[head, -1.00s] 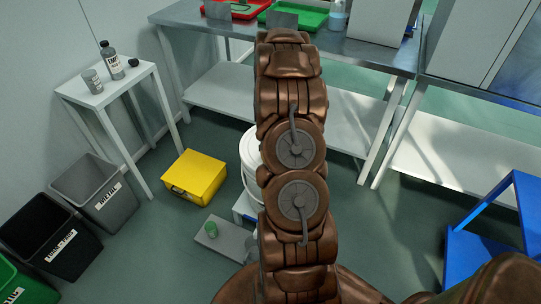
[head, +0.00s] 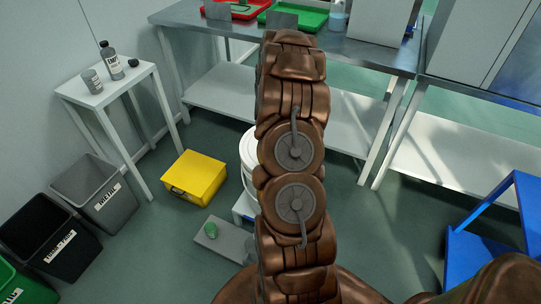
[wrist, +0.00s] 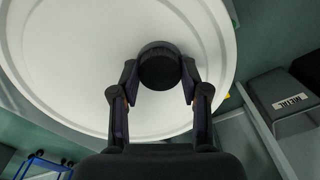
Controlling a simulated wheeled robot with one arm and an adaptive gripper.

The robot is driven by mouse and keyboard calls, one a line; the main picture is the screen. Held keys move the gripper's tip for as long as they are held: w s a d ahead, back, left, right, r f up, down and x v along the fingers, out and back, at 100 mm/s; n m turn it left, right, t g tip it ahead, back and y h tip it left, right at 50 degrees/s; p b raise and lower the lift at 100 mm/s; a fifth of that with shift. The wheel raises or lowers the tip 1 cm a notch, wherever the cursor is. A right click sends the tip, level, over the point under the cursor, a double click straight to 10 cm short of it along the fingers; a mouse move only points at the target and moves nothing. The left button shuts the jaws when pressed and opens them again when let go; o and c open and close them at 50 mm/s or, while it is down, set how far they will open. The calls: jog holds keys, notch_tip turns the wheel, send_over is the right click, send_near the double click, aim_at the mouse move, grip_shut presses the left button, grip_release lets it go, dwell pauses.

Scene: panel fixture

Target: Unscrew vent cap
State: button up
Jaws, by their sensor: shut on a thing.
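The vent cap (wrist: 158,64) is a black, ridged round knob on the broad white lid (wrist: 80,60) of a drum, in the wrist view. My gripper (wrist: 160,82) has a finger on each side of the cap and is shut on it. The cap appears seated on the lid; whether it has turned or risen cannot be told. In the head view the white drum (head: 247,150) is mostly hidden behind my arm, and the cap and gripper are hidden too.
Several bins (head: 90,195) stand at the left by a small table (head: 105,93). A metal bench (head: 350,55) runs along the back; a blue stand (head: 500,225) is at right.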

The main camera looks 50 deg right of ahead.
jog(key=shift+s+f, duration=0.1)
jog(key=o, duration=1.1)
